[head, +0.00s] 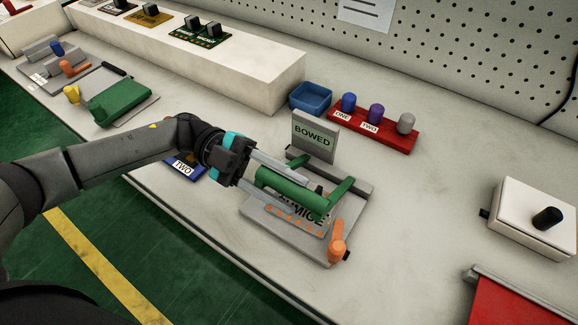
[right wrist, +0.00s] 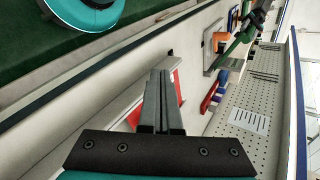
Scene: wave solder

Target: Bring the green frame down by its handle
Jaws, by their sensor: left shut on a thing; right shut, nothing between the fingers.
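The green frame (head: 341,189) is hinged at the back of a grey fixture plate (head: 259,222) with partly hidden lettering. Its thick green bar lies over the plate, slightly raised as far as I can tell. My left gripper (head: 308,186) comes in from the left and is shut on the green frame, its fingers along the bar; the exact contact is partly hidden. An orange lever (head: 337,240) stands at the plate's front right corner. My right gripper (right wrist: 160,80) is shut and empty in the right wrist view, away from the frame.
A grey "BOWED" sign (head: 315,137) stands behind the fixture. Nearby are a blue bin (head: 310,97), a red rack (head: 385,138) with several knobs, and a white box (head: 528,218) with a black knob. Another green-topped fixture (head: 118,100) sits left.

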